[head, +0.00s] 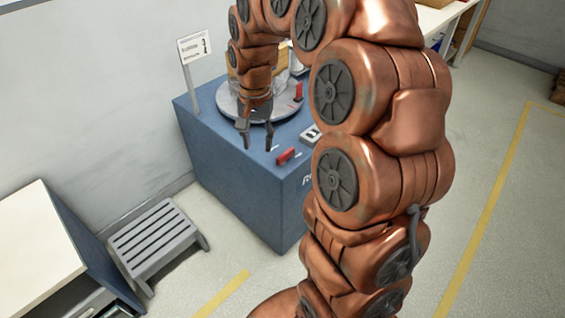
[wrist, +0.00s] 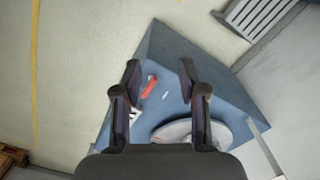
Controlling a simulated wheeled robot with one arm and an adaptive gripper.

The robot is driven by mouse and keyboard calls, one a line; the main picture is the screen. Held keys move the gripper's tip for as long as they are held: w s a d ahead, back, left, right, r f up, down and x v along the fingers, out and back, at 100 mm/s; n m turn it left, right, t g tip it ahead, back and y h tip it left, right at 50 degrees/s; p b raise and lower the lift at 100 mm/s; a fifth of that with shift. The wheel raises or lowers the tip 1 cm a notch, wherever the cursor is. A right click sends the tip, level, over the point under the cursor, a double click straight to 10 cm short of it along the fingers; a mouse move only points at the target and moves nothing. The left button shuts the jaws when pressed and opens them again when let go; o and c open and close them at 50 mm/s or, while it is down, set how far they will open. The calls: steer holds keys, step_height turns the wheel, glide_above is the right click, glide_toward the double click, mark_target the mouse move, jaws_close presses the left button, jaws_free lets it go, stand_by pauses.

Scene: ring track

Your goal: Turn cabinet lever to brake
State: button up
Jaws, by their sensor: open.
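The blue cabinet (head: 235,185) stands against the wall, and its top also shows in the wrist view (wrist: 170,48). A red lever (head: 286,156) sits on the cabinet top near the front edge, with small white marks beside it. My gripper (head: 256,142) points down over the cabinet top, left of the red lever in the head view, open and empty. In the wrist view the lever (wrist: 150,87) appears between the spread fingers of my gripper (wrist: 158,72), closer to the left finger. I see no contact. The lettering by the lever is too small to read.
A sign (head: 194,46) stands at the left corner. A grey step stool (head: 155,238) and a white-topped unit (head: 36,230) are left.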

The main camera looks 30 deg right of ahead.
steer(key=w+d+f+m+b, duration=0.3)
steer(key=w+d+f, duration=0.4)
steer(key=m+b, duration=0.3)
steer(key=m, duration=0.1)
glide_above(283, 155)
steer(key=shift+t+h, duration=0.3)
step_height(283, 155, down, 7)
steer(key=shift+w, duration=0.1)
steer(key=shift+f, duration=3.8)
steer(key=shift+c, duration=0.3)
jaws_close()
